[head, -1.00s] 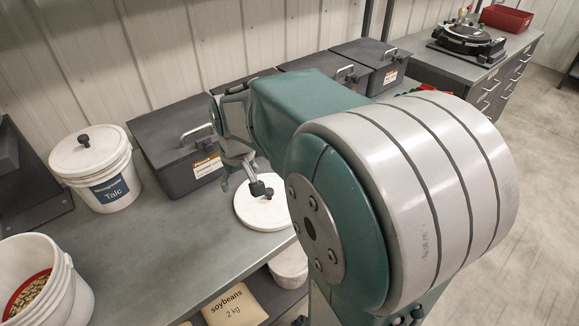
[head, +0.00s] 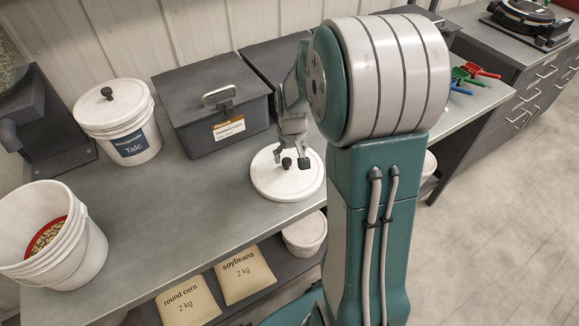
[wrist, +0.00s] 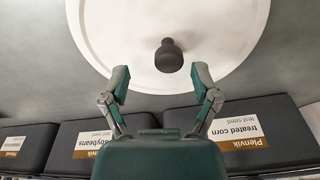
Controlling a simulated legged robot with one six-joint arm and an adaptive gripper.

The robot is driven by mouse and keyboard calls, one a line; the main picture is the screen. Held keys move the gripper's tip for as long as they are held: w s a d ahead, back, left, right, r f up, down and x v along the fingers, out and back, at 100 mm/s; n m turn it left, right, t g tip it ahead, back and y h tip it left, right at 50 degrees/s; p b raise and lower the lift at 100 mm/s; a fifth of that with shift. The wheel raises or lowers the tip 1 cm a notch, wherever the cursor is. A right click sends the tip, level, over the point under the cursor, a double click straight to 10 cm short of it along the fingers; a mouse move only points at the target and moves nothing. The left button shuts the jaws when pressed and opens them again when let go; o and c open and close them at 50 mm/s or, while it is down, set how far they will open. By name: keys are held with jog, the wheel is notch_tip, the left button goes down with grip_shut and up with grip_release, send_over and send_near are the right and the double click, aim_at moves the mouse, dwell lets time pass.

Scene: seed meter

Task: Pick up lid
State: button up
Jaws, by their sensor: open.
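A round white lid (head: 268,184) with a dark knob (head: 287,163) lies flat on the grey worktop, in front of a dark case. In the wrist view the lid (wrist: 110,30) fills the top middle, and its knob (wrist: 168,56) stands just beyond the gap between the fingertips. My gripper (head: 292,161) is above the lid, close to the knob, with its fingers pointing down. In the wrist view my gripper (wrist: 161,76) is open and empty, one finger on each side of the knob's line. Whether a finger touches the lid I cannot tell.
A lidded white Talc bucket (head: 121,124) stands left of the case (head: 213,105). An open white bucket (head: 85,243) holds seeds at front left. Seed bags (head: 243,278) and a white tub (head: 304,235) sit on the lower shelf. Coloured scoops (head: 474,75) lie right.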

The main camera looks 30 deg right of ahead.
aim_at(285, 161)
jog(key=shift+w+a+f, duration=0.1)
jog(key=shift+a+f, duration=0.05)
jog(key=shift+f, duration=0.45)
jog(key=shift+w+a+f, duration=0.1)
jog(key=shift+a+f, duration=0.05)
jog(key=shift+f, duration=0.45)
jog(key=shift+a+f, duration=0.15)
jog(key=shift+a, duration=0.25)
jog(key=shift+d, duration=0.4)
grip_shut()
jog(key=shift+a, duration=0.1)
